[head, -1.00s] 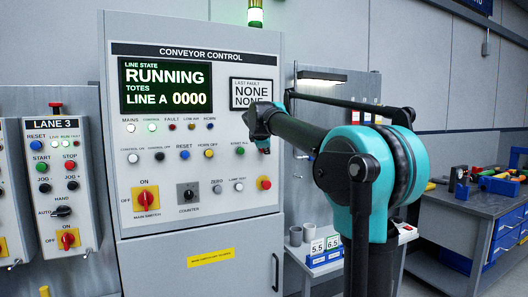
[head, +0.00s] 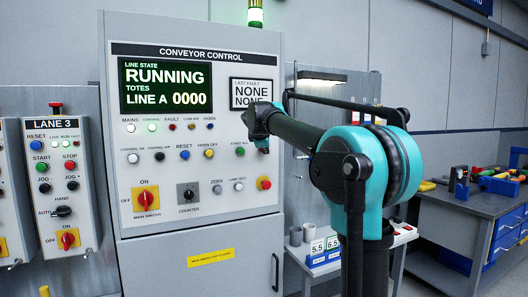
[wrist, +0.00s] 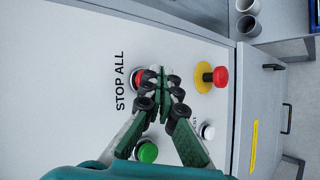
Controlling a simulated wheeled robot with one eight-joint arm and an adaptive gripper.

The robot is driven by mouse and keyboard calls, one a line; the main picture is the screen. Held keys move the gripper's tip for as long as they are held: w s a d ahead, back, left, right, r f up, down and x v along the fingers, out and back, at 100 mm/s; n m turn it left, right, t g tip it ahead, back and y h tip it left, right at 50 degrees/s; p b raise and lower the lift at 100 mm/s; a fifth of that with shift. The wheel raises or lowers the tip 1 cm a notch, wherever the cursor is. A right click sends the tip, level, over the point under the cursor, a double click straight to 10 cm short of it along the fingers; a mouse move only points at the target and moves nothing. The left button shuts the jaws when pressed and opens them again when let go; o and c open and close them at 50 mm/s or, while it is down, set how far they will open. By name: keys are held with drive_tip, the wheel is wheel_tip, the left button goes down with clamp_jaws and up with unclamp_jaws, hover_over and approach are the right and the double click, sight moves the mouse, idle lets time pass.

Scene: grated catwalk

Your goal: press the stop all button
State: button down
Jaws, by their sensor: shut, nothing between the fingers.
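The stop all button is a red round button (wrist: 138,78) in a pale collar beside the "STOP ALL" lettering in the wrist view. My gripper (wrist: 163,74) is shut and empty, and its fingertips partly cover the button. I cannot tell whether they touch it or hover in front of it. In the head view, my gripper (head: 254,124) is in front of the right side of the conveyor control panel (head: 125,222), and the button is mostly hidden behind my arm. The display (head: 166,86) reads "RUNNING".
A green button (wrist: 147,152) and a white button (wrist: 207,131) are near my fingers. A red mushroom button on a yellow base (wrist: 215,76) protrudes beyond the fingertips. The Lane 3 box (head: 48,190) is at left, a workbench (head: 450,205) at right.

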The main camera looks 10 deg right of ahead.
drive_tip(key=shift+w+a, duration=0.25)
drive_tip(key=shift+w, duration=0.5)
idle(0.8)
drive_tip(key=shift+s+d, duration=0.2)
drive_tip(key=shift+s, duration=0.4)
drive_tip(key=shift+s+d, duration=0.2)
drive_tip(key=shift+s, duration=0.35)
drive_tip(key=shift+s+d, duration=0.25)
drive_tip(key=shift+s, duration=0.55)
drive_tip(key=shift+s+d, duration=0.3)
drive_tip(key=shift+s, duration=0.5)
drive_tip(key=shift+s+d, duration=0.25)
drive_tip(key=shift+s, duration=0.55)
drive_tip(key=s+d+f+m+g, duration=0.1)
drive_tip(key=s+d+f+m, duration=0.15)
drive_tip(key=s+f, duration=0.45)
drive_tip(key=s+d+f+m+g, duration=0.1)
drive_tip(key=s+f+m+g, duration=0.2)
drive_tip(key=f, duration=0.8)
drive_tip(key=s+d+f+m, duration=0.25)
drive_tip(key=s+f, duration=0.35)
drive_tip(key=f, duration=0.3)
drive_tip(key=s+a+f+m+g+y, duration=0.2)
drive_tip(key=s+f+m, duration=0.6)
drive_tip(key=s+f, duration=1.2)
drive_tip(key=s+g+y, duration=0.1)
drive_tip(key=s, duration=0.2)
drive_tip(key=shift+s+f, duration=0.25)
drive_tip(key=shift+f, duration=0.15)
